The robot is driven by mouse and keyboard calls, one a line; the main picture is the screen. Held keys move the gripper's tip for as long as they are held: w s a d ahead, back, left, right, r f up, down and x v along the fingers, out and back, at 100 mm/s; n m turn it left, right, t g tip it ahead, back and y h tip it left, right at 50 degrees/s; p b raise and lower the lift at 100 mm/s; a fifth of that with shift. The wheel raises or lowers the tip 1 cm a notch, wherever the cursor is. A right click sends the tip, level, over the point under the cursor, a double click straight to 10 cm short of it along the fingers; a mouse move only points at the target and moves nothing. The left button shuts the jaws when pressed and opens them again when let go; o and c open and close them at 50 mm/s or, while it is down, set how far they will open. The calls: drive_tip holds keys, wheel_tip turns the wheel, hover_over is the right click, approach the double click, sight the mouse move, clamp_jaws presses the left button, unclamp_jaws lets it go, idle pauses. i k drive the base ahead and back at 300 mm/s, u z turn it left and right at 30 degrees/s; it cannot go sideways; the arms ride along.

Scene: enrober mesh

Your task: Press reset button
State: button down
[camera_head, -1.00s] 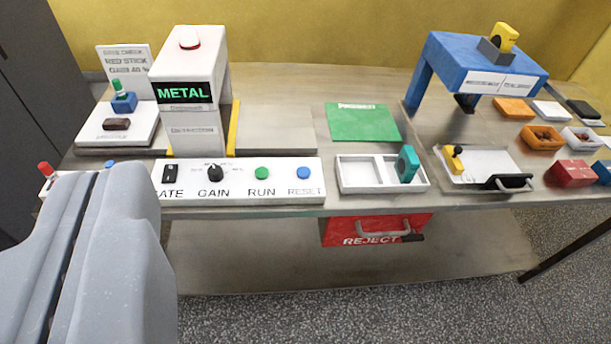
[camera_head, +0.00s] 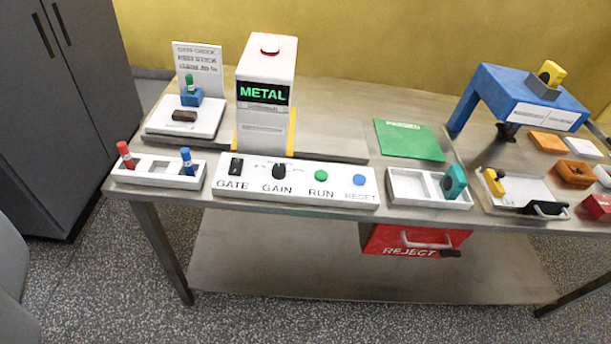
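The blue reset button (camera_head: 359,180) is a small round cap at the right end of the white control panel (camera_head: 228,197) on the table's front edge, with the word RESET below it. The green RUN button (camera_head: 321,176), the black GAIN knob (camera_head: 279,171) and the black GATE switch (camera_head: 236,168) sit to its left. The white detector (camera_head: 267,62) behind the panel shows METAL in green. Only a grey piece, probably my gripper or arm, shows at the lower left edge, far from the button. Fingertips are not in view.
A white rack (camera_head: 112,177) with a red and a blue stick stands left of the panel. A white tray (camera_head: 408,200) with a teal piece stands right of it. A red REJECT drawer (camera_head: 378,240) hangs below. Open floor lies in front of the table.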

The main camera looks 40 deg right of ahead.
sight(358, 178)
drive_tip(key=u, duration=0.8)
drive_tip(key=i, duration=1.05)
drive_tip(key=z, duration=1.9)
drive_tip(key=k, duration=0.6)
drive_tip(key=z, duration=0.2)
drive_tip(key=i, duration=0.5)
